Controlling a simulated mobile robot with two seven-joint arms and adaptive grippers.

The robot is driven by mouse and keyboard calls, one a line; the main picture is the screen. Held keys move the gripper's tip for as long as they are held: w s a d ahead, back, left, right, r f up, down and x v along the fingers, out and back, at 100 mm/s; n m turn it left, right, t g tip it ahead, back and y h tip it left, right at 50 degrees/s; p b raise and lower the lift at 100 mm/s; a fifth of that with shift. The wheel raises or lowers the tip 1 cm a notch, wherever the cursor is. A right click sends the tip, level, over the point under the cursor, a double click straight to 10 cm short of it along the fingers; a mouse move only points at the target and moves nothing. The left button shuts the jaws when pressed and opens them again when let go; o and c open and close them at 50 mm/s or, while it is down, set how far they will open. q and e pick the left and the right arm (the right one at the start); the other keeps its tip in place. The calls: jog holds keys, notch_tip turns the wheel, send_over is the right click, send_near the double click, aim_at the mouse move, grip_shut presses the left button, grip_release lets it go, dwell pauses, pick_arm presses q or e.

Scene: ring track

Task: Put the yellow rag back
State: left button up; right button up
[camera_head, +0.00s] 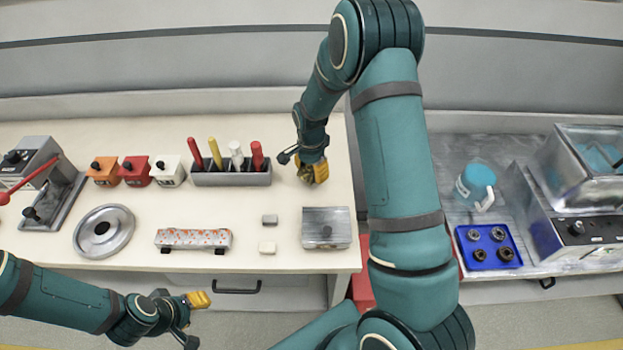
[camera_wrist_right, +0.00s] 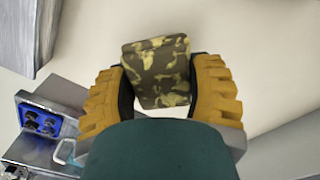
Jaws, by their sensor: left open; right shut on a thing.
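The thing in my right gripper (camera_head: 312,173) is a folded, dark olive piece with yellow patches, which I take to be the yellow rag (camera_wrist_right: 158,72). In the right wrist view, it sits between the two ochre fingers of my right gripper (camera_wrist_right: 162,88). In the head view, this gripper is over the right part of the cream table, right of the pen holder, and mostly hides the rag. I cannot tell whether the rag touches the table. My left gripper (camera_head: 194,318) is open and empty in front of the table's front edge.
The pen holder (camera_head: 232,179), a metal box (camera_head: 327,228), a red-and-white patterned block (camera_head: 194,239), two small blocks and a round metal dish (camera_head: 104,232) stand on the table (camera_head: 285,130). A blue tray (camera_head: 488,247) and a mug (camera_head: 476,184) stand on the right bench.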

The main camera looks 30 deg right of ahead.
aim_at(312, 179)
jog(key=shift+f, duration=1.95)
jog(key=shift+r, duration=0.1)
jog(key=shift+b, duration=0.3)
jog(key=o, duration=1.1)
jog(key=shift+f, duration=0.2)
jog(key=shift+r, duration=0.15)
